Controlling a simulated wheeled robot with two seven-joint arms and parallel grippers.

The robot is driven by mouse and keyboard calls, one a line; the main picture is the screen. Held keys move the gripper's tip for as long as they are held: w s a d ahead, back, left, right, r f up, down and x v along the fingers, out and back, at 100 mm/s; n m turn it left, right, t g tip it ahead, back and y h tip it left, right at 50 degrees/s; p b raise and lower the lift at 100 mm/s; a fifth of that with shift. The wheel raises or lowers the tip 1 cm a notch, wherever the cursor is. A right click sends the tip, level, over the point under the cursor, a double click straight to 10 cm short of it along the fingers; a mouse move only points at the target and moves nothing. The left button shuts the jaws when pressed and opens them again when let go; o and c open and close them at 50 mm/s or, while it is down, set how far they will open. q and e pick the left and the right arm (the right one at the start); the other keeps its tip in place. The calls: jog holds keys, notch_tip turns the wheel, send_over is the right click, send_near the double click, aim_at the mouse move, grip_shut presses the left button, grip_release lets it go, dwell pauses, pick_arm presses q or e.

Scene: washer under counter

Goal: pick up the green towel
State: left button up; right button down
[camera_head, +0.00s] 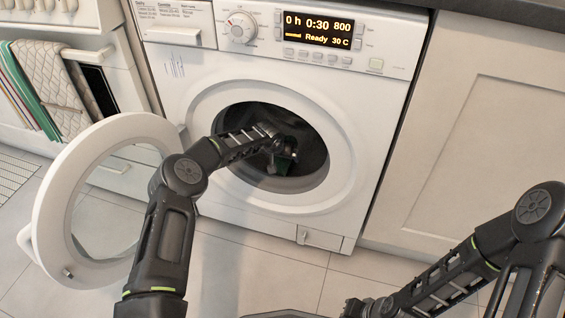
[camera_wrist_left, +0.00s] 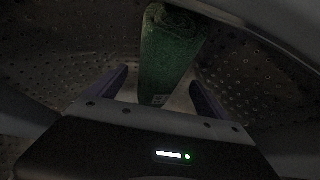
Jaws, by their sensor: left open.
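The green towel (camera_wrist_left: 172,50) is rolled up and lies inside the washer drum, seen in the left wrist view. A small dark green part of it (camera_head: 283,165) shows in the head view, below my gripper. My left gripper (camera_wrist_left: 160,92) reaches through the washer's round opening and is in the drum. Its two fingers are apart, one on each side of the towel's near end. I cannot tell whether they touch it. My right arm comes in at the lower right of the head view, and its gripper (camera_head: 355,308) is cut off by the bottom edge.
The washer (camera_head: 200,75) has its round door (camera_head: 55,200) swung open to the left, close to my left arm. The perforated drum wall (camera_wrist_left: 250,85) surrounds the towel. An oven with hanging towels (camera_head: 52,90) stands left; a cabinet (camera_head: 490,140) stands right.

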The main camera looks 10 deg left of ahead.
pick_arm(q)
jog(key=shift+w+f, duration=0.25)
jog(key=shift+f, duration=0.15)
jog(key=shift+c, duration=0.2)
jog(key=shift+r, duration=0.1)
jog(key=c, duration=1.7)
